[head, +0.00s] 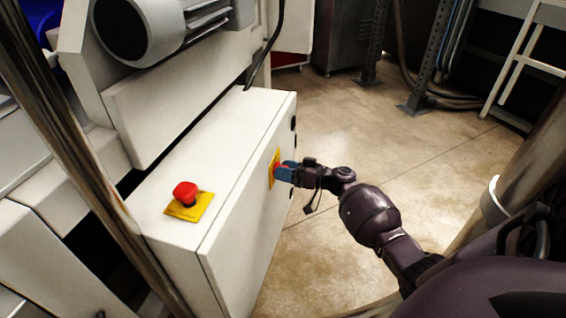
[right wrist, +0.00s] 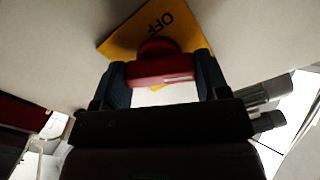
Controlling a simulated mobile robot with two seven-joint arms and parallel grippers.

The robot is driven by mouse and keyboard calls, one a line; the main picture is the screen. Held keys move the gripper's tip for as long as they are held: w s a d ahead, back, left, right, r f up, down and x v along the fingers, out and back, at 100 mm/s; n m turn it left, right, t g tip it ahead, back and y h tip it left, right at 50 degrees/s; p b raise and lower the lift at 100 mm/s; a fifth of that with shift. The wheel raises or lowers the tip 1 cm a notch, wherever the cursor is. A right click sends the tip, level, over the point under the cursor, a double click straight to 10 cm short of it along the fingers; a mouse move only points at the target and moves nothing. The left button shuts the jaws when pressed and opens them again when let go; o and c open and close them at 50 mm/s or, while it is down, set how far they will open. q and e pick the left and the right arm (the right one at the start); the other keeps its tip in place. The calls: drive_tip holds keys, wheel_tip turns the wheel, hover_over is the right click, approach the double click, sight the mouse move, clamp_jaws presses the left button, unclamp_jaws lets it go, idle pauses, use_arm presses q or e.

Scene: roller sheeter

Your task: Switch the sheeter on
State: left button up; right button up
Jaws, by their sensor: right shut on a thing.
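The sheeter's white control box (head: 236,215) stands at the middle left in the head view. On its right side face is a yellow switch plate (head: 274,164), partly hidden by my right gripper (head: 285,172). In the right wrist view, the yellow plate (right wrist: 172,22) shows the word OFF, upside down. A red rotary switch handle (right wrist: 155,64) sticks out from it. The blue fingers of my right gripper are on both sides of the handle and shut on it. My left gripper is not in view.
A red mushroom button (head: 186,192) on a yellow base (head: 199,208) sits on top of the box. A motor (head: 135,28) is above it at the upper left. The floor (head: 385,140) right of the box is clear. A metal pole crosses the left side.

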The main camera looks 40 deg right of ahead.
drive_tip(key=m, duration=0.4)
drive_tip(key=shift+m, duration=0.3)
drive_tip(key=m, duration=0.3)
drive_tip(key=shift+m, duration=0.4)
drive_tip(key=m, duration=0.2)
drive_tip(key=shift+m, duration=0.4)
drive_tip(key=shift+m+p, duration=0.3)
drive_tip(key=shift+m, duration=0.3)
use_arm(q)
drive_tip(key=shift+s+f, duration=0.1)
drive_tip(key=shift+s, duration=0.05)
use_arm(e)
drive_tip(key=shift+m, duration=0.3)
drive_tip(key=shift+f, duration=0.1)
drive_tip(key=o, duration=0.9)
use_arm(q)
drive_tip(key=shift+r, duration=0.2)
use_arm(e)
drive_tip(key=shift+o, duration=0.2)
